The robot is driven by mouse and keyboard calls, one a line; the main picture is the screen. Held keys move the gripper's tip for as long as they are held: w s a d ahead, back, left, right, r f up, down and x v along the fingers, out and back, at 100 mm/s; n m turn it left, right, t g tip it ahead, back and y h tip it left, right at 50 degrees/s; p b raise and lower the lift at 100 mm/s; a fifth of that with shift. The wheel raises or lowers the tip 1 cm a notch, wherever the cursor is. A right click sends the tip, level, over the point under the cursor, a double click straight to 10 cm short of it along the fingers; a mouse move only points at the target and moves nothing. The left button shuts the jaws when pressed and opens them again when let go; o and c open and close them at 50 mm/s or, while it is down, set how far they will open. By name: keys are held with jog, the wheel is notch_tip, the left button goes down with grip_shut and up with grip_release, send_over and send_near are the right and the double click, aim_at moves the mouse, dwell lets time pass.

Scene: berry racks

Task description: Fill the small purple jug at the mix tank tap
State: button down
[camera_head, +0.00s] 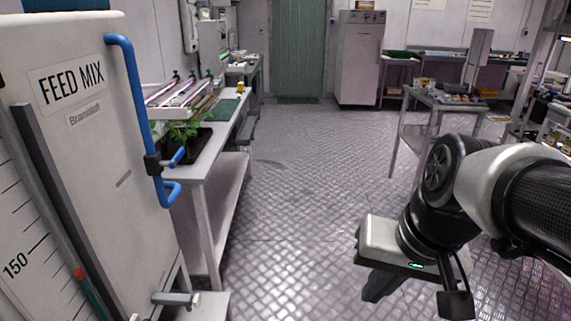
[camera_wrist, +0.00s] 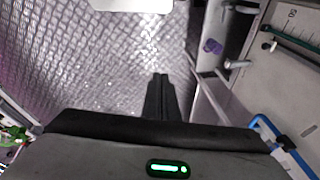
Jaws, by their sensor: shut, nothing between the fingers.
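The mix tank (camera_head: 75,150), labelled FEED MIX, stands at the left in the head view; part of it shows at the right of the wrist view (camera_wrist: 285,90). A metal tap (camera_head: 175,298) juts from its lower side, and it also shows in the wrist view (camera_wrist: 237,64). The small purple jug (camera_wrist: 213,46) is beside the tap in the wrist view; I cannot tell whether it is under the spout. It does not show in the head view. My gripper (camera_head: 378,290) is shut and empty over the floor, well apart from jug and tap; its closed fingers (camera_wrist: 161,88) show in the wrist view.
A blue pipe (camera_head: 130,85) with a valve runs down the tank. A bench (camera_head: 215,150) with a plant tray stands behind the tank. A cart (camera_head: 440,98) stands at the right behind my arm. The metal floor (camera_head: 300,170) between is clear.

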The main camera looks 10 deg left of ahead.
aim_at(195, 301)
jog(key=w+a+f+m+g+y+b, duration=0.1)
jog(key=w+a+f+m+g+y, duration=0.15)
jog(key=a+f+y, duration=0.4)
jog(key=w+a+f+m+g+y, duration=0.2)
jog(key=w+a+f+m, duration=0.15)
jog(key=a, duration=0.65)
jog(key=w+a+f+m+g+y+b, duration=0.15)
jog(key=a+f+m+g+y, duration=0.3)
jog(key=a, duration=0.45)
jog(key=w+a+f+m+t, duration=0.1)
jog(key=w+f+m+t, duration=0.4)
jog(key=f+m+t, duration=0.4)
jog(key=w+a+f+m+t, duration=0.1)
jog(key=w+f+m+t, duration=0.4)
jog(key=f+m+t, duration=0.4)
notch_tip(195, 301, down, 5)
jog(key=m, duration=0.4)
jog(key=shift+w+a+t+b, duration=0.2)
jog(key=shift+a+t+b, duration=0.05)
jog(key=shift+t+b, duration=0.05)
jog(key=shift+r, duration=0.1)
jog(key=s+a+b, duration=0.1)
jog(key=a, duration=0.7)
jog(key=shift+a, duration=0.4)
jog(key=shift+a, duration=0.15)
jog(key=shift+s+a, duration=0.1)
jog(key=shift+a, duration=0.2)
